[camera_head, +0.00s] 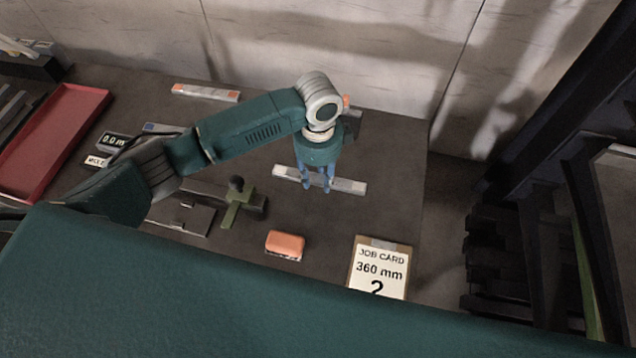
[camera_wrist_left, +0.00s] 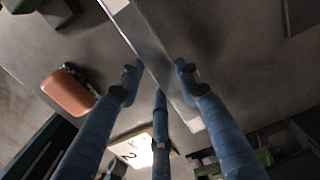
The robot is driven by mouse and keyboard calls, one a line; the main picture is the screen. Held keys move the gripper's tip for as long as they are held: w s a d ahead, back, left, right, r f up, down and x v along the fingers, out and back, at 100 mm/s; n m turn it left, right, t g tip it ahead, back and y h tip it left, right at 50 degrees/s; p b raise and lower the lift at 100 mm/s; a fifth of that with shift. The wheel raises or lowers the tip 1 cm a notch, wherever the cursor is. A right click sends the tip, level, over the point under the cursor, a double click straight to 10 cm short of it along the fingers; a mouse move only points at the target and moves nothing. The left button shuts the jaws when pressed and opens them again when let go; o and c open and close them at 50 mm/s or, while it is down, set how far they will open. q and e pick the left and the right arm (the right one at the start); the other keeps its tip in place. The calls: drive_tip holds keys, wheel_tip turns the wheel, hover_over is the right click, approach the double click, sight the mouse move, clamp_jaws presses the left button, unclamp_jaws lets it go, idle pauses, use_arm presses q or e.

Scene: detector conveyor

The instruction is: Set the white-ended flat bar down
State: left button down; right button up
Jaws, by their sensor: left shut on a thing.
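The white-ended flat bar (camera_head: 347,185) is grey with pale ends. In the head view it lies across my left gripper (camera_head: 316,186), whose blue fingers point down and are shut on it near its middle. In the left wrist view the bar (camera_wrist_left: 146,40) runs diagonally between the fingers of the gripper (camera_wrist_left: 160,80). Whether the bar touches the table or hangs just above it, I cannot tell. My right gripper is not in view.
An orange-topped block (camera_head: 285,244) and a job card (camera_head: 379,268) reading 360 mm stand in front. An orange-ended bar (camera_head: 205,92) lies at the back. A green-handled fixture (camera_head: 238,205) and a red tray (camera_head: 62,135) are left. The table (camera_head: 395,150) is clear right of the bar.

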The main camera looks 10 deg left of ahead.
sight(318, 184)
use_arm(q)
wheel_tip(318, 184, down, 4)
drive_tip(key=shift+f+p, duration=0.1)
drive_tip(key=shift+p, duration=0.25)
drive_tip(key=shift+w+f, duration=0.1)
drive_tip(key=shift+f, duration=0.05)
drive_tip(key=shift+f, duration=0.1)
drive_tip(key=c, duration=1.2)
unclamp_jaws()
drive_tip(key=shift+f, duration=0.1)
wheel_tip(318, 184, up, 11)
drive_tip(key=shift+r+b, duration=0.1)
drive_tip(key=shift+b, duration=0.85)
drive_tip(key=shift+r, duration=0.6)
